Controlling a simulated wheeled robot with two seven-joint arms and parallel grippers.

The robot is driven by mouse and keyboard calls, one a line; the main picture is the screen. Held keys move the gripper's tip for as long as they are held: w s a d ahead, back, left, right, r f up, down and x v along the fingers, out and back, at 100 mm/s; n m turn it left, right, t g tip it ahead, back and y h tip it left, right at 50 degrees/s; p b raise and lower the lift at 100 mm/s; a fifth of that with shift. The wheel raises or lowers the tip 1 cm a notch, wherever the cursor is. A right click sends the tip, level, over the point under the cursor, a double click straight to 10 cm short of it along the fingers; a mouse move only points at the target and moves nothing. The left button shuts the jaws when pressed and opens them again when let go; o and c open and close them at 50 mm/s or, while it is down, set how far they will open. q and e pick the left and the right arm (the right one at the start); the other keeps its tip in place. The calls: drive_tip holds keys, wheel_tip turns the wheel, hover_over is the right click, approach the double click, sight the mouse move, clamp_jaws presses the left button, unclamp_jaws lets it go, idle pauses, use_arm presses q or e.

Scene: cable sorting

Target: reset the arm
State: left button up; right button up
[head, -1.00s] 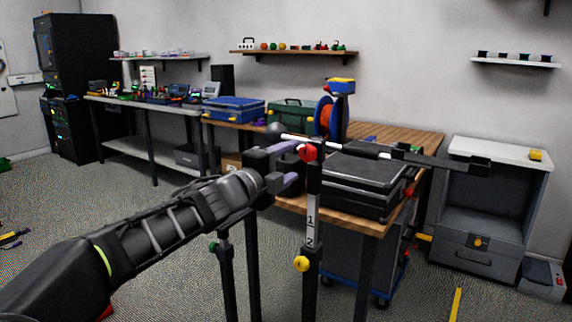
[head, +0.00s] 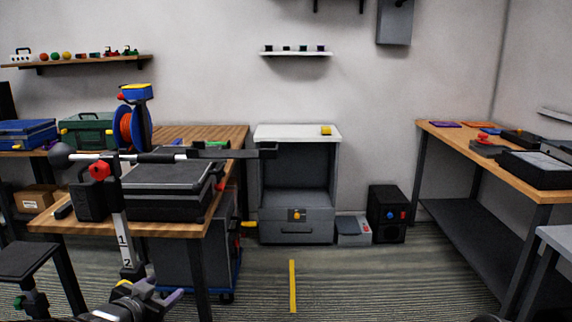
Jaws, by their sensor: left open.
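My left gripper (head: 160,294) shows at the bottom left of the head view, its purple fingers open with nothing visible between them. It appears low in the picture, just right of the foot of a stand's post (head: 120,225) marked 1 and 2. I cannot tell whether it touches the post. The stand has a red knob (head: 99,170) and a long horizontal bar (head: 215,153) across its top. Most of my left arm is out of the picture. My right gripper is not in view.
A wooden table (head: 226,140) holds a black case (head: 165,190) and a red-and-blue cable reel (head: 127,126). A grey cabinet (head: 297,222) stands at the wall. Another wooden table (head: 462,145) is at right. The carpet around the yellow floor strip (head: 292,285) is clear.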

use_arm(q)
drive_tip(key=s+d+f+n+g, duration=0.2)
drive_tip(key=s+d+f, duration=0.2)
drive_tip(key=f, duration=0.4)
drive_tip(key=s+d+f+n+g+h, duration=0.15)
drive_tip(key=s+d+f, duration=0.25)
drive_tip(key=f, duration=0.4)
drive_tip(key=s+d+f+n+g, duration=0.2)
drive_tip(key=s+d+f+g, duration=0.15)
drive_tip(key=f, duration=0.45)
drive_tip(key=s+d+f+g, duration=0.2)
drive_tip(key=s+d+f, duration=0.1)
drive_tip(key=s+f, duration=0.3)
drive_tip(key=s+d+f+g+h, duration=0.1)
drive_tip(key=s+d+f+g, duration=0.2)
drive_tip(key=s, duration=0.6)
drive_tip(key=s+d+f+g, duration=0.1)
drive_tip(key=s+d+f, duration=0.35)
drive_tip(key=s, duration=0.25)
wheel_tip(320, 180, up, 14)
drive_tip(key=p, duration=1.5)
drive_tip(key=shift+s+r+n, duration=0.15)
drive_tip(key=shift+r+n, duration=0.05)
drive_tip(key=shift+n, duration=0.25)
